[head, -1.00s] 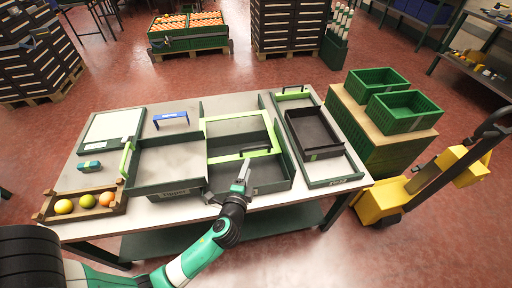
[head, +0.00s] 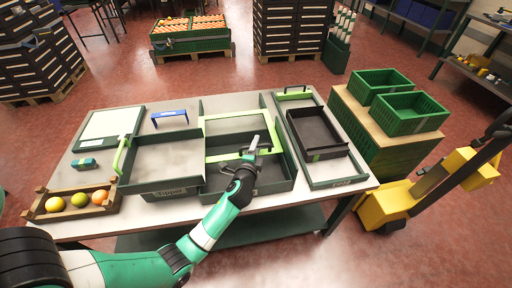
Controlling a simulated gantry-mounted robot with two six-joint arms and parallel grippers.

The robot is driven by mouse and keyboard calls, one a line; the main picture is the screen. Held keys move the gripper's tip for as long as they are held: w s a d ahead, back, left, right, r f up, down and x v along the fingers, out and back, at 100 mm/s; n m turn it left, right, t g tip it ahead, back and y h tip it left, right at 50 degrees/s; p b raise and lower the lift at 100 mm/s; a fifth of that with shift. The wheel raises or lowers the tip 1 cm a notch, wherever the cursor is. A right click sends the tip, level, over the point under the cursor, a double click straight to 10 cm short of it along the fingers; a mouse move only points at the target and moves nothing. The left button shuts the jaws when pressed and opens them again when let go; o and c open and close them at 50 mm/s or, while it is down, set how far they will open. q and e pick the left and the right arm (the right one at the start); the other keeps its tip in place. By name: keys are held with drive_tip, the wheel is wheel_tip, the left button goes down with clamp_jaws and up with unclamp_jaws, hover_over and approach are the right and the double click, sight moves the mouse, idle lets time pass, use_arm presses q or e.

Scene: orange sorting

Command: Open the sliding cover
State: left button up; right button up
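The sliding cover is a light-green frame (head: 223,122) across the far part of the middle bin. Its near bar carries a black handle (head: 265,149). My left gripper (head: 254,143) is over the near bar, right by the handle, and its fingers overlap the bar in the picture. I cannot tell whether they touch or grip the handle, nor whether the fingers are open or shut. The near part of the middle bin (head: 225,185) is uncovered and looks empty. My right gripper is not in view.
A bin labelled Tipper (head: 170,192) stands left of the middle bin. A wooden crate (head: 43,205) of fruit is at the table's left end. A tray (head: 335,180) with a dark box (head: 318,130) lies on the right. Green crates (head: 408,110) stand beyond the table.

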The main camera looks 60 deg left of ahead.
use_arm(q)
clamp_jaws()
idle(1.3)
